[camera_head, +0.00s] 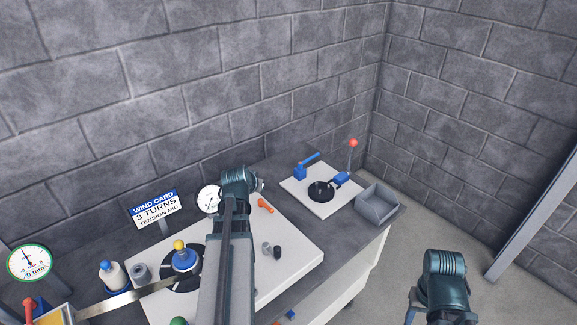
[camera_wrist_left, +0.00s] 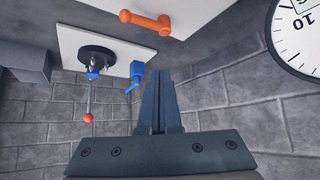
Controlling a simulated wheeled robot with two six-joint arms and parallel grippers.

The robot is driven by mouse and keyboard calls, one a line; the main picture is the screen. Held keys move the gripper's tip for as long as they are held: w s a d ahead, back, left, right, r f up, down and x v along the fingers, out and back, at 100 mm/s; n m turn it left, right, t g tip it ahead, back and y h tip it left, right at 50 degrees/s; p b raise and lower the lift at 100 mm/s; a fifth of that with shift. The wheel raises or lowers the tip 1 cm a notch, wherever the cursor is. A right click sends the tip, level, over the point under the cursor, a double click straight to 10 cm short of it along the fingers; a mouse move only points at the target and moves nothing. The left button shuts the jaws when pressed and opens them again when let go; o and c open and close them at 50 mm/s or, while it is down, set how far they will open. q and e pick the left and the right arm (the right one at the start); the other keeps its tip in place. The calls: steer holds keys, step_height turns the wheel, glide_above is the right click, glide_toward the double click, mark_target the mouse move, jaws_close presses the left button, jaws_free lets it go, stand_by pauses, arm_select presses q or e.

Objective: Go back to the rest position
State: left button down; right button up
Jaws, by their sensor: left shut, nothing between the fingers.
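My left gripper (camera_wrist_left: 159,76) is shut and empty in the left wrist view, with its two dark fingers together. In the head view my left arm reaches over the white board (camera_head: 290,236), and its joint hides the gripper there. The fingers are apart from the orange handle (camera_wrist_left: 147,21) and the blue lever (camera_wrist_left: 134,76), which lie farther off in the wrist view. In the head view my right arm shows at the lower right, but its gripper cannot be seen.
The grey bench (camera_head: 345,236) carries a wind card (camera_head: 155,208), a gauge (camera_head: 208,199), a yellow-topped blue spindle (camera_head: 184,258) with a metal strip (camera_head: 125,301), a second white plate (camera_head: 300,190) with a red-knobbed lever (camera_head: 352,146), and a grey bin (camera_head: 377,204). Block walls stand behind.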

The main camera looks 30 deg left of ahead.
arm_select(q)
steer(key=w+d+f+m+g+h, duration=0.1)
steer(key=d+f+m+g+h, duration=0.1)
steer(key=d, duration=1.1)
steer(key=d+f+m+g+h, duration=0.1)
steer(key=d+f+m+g, duration=0.1)
steer(key=d, duration=1)
steer(key=s+d+f+m+g, duration=0.1)
steer(key=s+d+m+g, duration=0.1)
steer(key=s+d, duration=0.4)
steer(key=s+d+m+g+y, duration=0.1)
steer(key=s+d, duration=0.5)
steer(key=d, duration=0.8)
steer(key=shift+s+d+f+m+g, duration=0.4)
steer(key=shift+m+g, duration=0.2)
steer(key=shift+g, duration=0.1)
